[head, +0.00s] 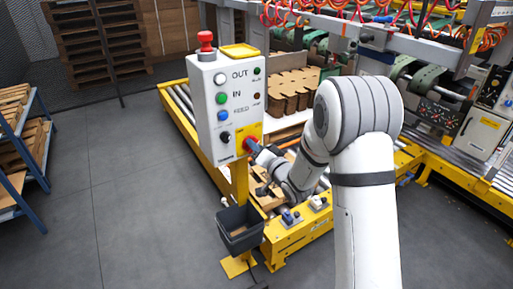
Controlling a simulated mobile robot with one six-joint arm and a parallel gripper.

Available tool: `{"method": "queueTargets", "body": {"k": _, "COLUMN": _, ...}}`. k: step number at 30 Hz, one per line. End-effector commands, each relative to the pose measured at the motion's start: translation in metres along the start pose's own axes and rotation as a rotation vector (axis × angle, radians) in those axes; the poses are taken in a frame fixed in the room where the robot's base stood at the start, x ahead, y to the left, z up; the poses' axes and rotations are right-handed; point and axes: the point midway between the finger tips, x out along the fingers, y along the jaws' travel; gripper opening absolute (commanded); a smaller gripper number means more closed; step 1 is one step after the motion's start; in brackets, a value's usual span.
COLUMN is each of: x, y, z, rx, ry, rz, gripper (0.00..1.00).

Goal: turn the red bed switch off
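The grey-white control box (212,110) stands on a yellow post. Its front carries several round buttons, with the words OUT, IN and FEED. Low on its right side is a yellow plate (243,128) with a red switch (249,142), most likely the bed switch. My white arm reaches in from the lower right, and my gripper (260,151) is right at the red switch, partly covering it. I cannot tell whether it touches the switch or whether its fingers are open or shut. The switch's turn position is too small to read.
A red mushroom button (206,41) stands on top of the box. A dark bin (240,229) hangs on the post below. A yellow-framed roller conveyor (180,97) and stacked brown blanks (289,90) lie behind. A blue rack (38,150) is at left, with open grey floor between.

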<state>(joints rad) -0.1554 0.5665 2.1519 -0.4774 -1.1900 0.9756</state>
Motion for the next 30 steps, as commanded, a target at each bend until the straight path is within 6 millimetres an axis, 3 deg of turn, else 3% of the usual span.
{"method": "queueTargets", "body": {"k": 11, "x": -0.0004, "y": 0.0002, "z": -0.0006, "rx": 0.0, "ry": 0.001, "rz": 0.0, "gripper": 0.0}}
{"method": "queueTargets", "body": {"k": 23, "x": -0.0005, "y": 0.0015, "z": 0.0003, "rx": -0.04, "ry": 0.003, "rz": -0.001, "gripper": 0.0}}
{"method": "queueTargets", "body": {"k": 30, "x": -0.0007, "y": 0.0034, "z": 0.0024, "rx": -0.179, "ry": 0.005, "rz": -0.002, "gripper": 0.0}}
